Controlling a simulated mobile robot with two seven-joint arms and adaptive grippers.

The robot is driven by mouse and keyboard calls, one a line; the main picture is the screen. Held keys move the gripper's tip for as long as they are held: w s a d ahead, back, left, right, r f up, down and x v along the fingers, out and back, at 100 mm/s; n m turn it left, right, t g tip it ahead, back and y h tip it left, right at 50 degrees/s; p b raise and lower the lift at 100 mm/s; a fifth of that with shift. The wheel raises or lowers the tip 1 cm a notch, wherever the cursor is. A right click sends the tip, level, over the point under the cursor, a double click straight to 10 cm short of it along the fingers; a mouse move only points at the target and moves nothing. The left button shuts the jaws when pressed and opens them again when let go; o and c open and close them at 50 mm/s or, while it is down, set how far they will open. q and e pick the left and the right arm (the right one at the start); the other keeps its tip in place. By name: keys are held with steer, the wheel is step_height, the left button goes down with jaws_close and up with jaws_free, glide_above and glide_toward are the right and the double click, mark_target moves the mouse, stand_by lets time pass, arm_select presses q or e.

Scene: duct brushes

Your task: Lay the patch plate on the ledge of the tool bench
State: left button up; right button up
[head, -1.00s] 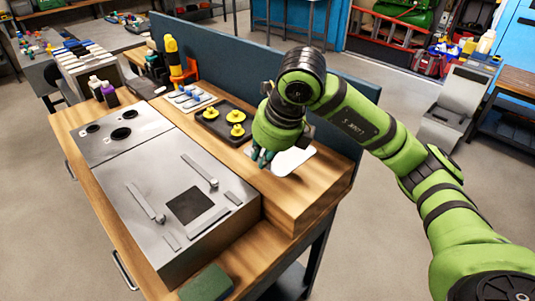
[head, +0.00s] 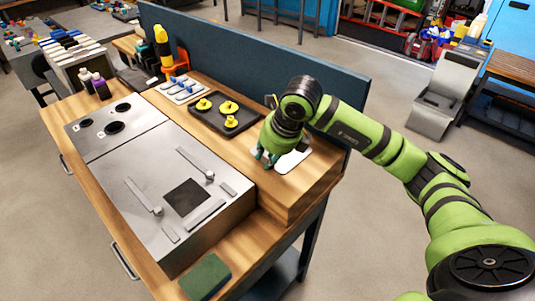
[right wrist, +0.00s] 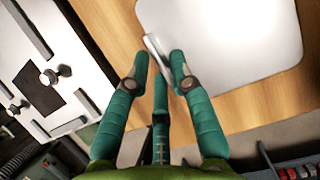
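The patch plate (head: 292,161) is a white rounded sheet over the wooden ledge (head: 312,184) at the back right of the tool bench (head: 232,252). In the right wrist view the plate (right wrist: 230,40) lies flat above the wood, with a thin raised grip (right wrist: 157,57). My right gripper (head: 266,158) points down at the plate's left side. In the right wrist view its green fingertips (right wrist: 159,67) close in around the raised grip. Whether the plate's underside touches the ledge everywhere is hard to tell. My left gripper is not in view.
A black tray (head: 229,128) with yellow-topped brushes stands left of the plate on the ledge. A steel duct box (head: 150,192) fills the bench's front. A blue panel (head: 250,62) borders the back. A green pad (head: 205,277) lies at the near edge.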

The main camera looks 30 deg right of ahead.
steer(key=shift+r, duration=0.1)
steer(key=b+v, duration=0.1)
steer(key=v, duration=1.1)
steer(key=shift+b, duration=0.35)
